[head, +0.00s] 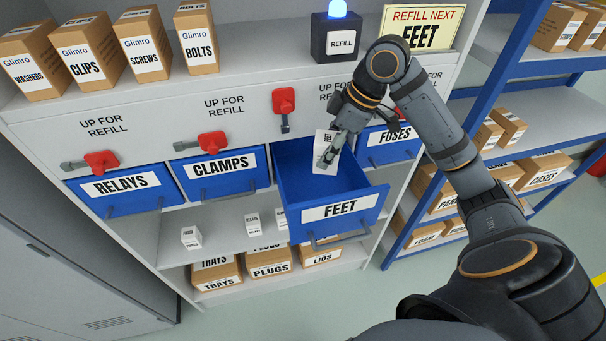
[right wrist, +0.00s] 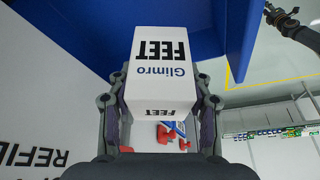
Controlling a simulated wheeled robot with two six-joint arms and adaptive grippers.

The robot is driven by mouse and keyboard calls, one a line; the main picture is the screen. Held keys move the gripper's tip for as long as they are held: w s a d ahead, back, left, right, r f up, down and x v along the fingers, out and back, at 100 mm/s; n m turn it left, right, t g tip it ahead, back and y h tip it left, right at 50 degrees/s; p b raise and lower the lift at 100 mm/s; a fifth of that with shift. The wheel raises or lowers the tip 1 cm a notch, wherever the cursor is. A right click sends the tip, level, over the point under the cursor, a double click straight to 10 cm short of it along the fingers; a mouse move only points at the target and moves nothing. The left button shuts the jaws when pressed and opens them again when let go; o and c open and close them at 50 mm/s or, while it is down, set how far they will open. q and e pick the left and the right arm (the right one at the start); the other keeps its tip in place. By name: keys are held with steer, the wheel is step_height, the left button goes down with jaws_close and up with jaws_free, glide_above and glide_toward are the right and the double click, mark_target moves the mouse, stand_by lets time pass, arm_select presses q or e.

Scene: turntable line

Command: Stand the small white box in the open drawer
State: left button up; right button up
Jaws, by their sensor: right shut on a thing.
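My right gripper (head: 338,140) is shut on the small white box (head: 323,160), which has a printed code on one face. In the right wrist view the box (right wrist: 162,65) sits between both fingers and reads "Glimro FEET". The box is roughly upright, at the back part of the open blue FEET drawer (head: 340,208). I cannot tell whether it touches the drawer floor. The drawer looks otherwise empty where it shows. A dark arm, apparently my left one with its gripper (right wrist: 272,13), shows small in the right wrist view; its fingers are unclear.
Shut blue drawers CLAMPS (head: 221,172), RELAYS (head: 122,190) and FUSES (head: 392,147) flank the open one. Red levers (head: 284,100) stick out above. Several small white boxes (head: 191,237) stand on the shelf below. A blue-framed rack (head: 480,130) is on the right.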

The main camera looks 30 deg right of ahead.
mark_target(324, 188)
steer(key=f, duration=0.1)
steer(key=f+b, duration=0.1)
steer(key=shift+w+f, duration=0.3)
steer(key=shift+w, duration=0.1)
steer(key=shift+s+f+b, duration=0.2)
steer(key=shift+f+b, duration=0.05)
steer(key=shift+b, duration=0.1)
steer(key=shift+s+f+b, duration=0.1)
steer(key=shift+s+b, duration=0.2)
steer(key=shift+s, duration=0.2)
step_height(324, 188, down, 6)
steer(key=shift+w+d+r, duration=0.1)
steer(key=shift+w, duration=0.05)
step_height(324, 188, down, 4)
steer(key=shift+w+f, duration=0.1)
arm_select(q)
step_height(324, 188, down, 3)
arm_select(e)
steer(key=shift+f, duration=0.15)
